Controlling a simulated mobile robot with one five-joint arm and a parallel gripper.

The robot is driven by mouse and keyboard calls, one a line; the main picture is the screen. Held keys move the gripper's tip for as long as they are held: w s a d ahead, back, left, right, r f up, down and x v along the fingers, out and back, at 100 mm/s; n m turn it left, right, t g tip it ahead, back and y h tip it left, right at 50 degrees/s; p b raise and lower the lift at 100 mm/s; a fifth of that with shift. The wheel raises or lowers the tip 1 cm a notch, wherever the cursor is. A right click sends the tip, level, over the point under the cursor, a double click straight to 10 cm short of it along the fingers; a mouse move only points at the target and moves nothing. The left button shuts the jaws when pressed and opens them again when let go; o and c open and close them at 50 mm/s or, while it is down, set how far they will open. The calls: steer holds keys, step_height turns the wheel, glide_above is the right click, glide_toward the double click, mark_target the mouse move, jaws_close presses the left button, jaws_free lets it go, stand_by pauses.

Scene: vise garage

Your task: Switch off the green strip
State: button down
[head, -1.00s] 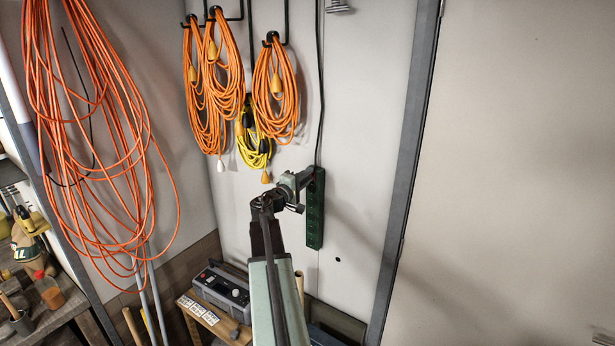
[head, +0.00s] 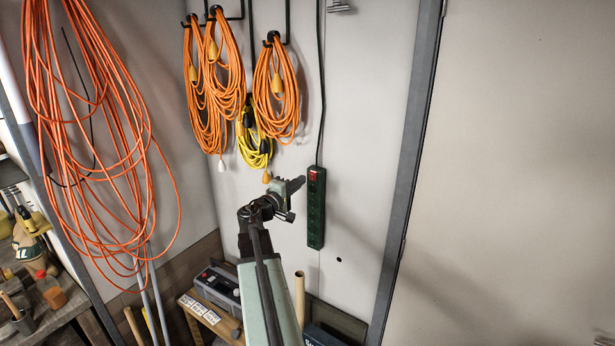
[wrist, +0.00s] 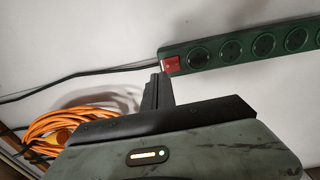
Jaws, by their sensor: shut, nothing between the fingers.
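The green power strip (head: 316,215) is mounted upright on the wall, with its black cable running up from its top end. Its red switch (head: 313,175) is at the top end. In the wrist view the strip (wrist: 240,47) runs across the upper right, with several round sockets and the red switch (wrist: 171,66) at its left end. My gripper (head: 301,181) is shut and empty, just left of the switch. In the wrist view my gripper's fingers (wrist: 158,82) point up just below and left of the switch. I cannot tell whether they touch it.
Orange cord coils (head: 275,95) and a yellow coil (head: 254,145) hang on hooks above and left. A large orange hose bundle (head: 95,140) hangs farther left. A grey box (head: 218,285) stands low. The wall (head: 365,130) right of the strip is clear.

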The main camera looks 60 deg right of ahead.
steer(key=a, duration=0.8)
steer(key=shift+w+a, duration=0.3)
steer(key=shift+w, duration=0.05)
steer(key=shift+f, duration=0.15)
steer(key=w+a+f+m+t+y+b, duration=0.1)
steer(key=w+a+f+y+b, duration=0.4)
steer(key=a+f, duration=0.8)
steer(key=w+a+f+t+y+b, duration=0.1)
steer(key=w+a+f+y+b, duration=0.2)
steer(key=w+a+f+y, duration=0.7)
steer(key=s+a+f+y+b, duration=0.1)
steer(key=a+f, duration=0.3)
steer(key=a, duration=0.8)
steer(key=a+f+n+y+b, duration=0.1)
steer(key=a+f, duration=0.4)
steer(key=a, duration=0.6)
steer(key=s+a+f+n+y+b, duration=0.1)
steer(key=a+f, duration=0.4)
steer(key=a, duration=0.7)
steer(key=shift+s+a+b, duration=0.3)
steer(key=shift+s+b, duration=0.05)
steer(key=shift+b, duration=0.45)
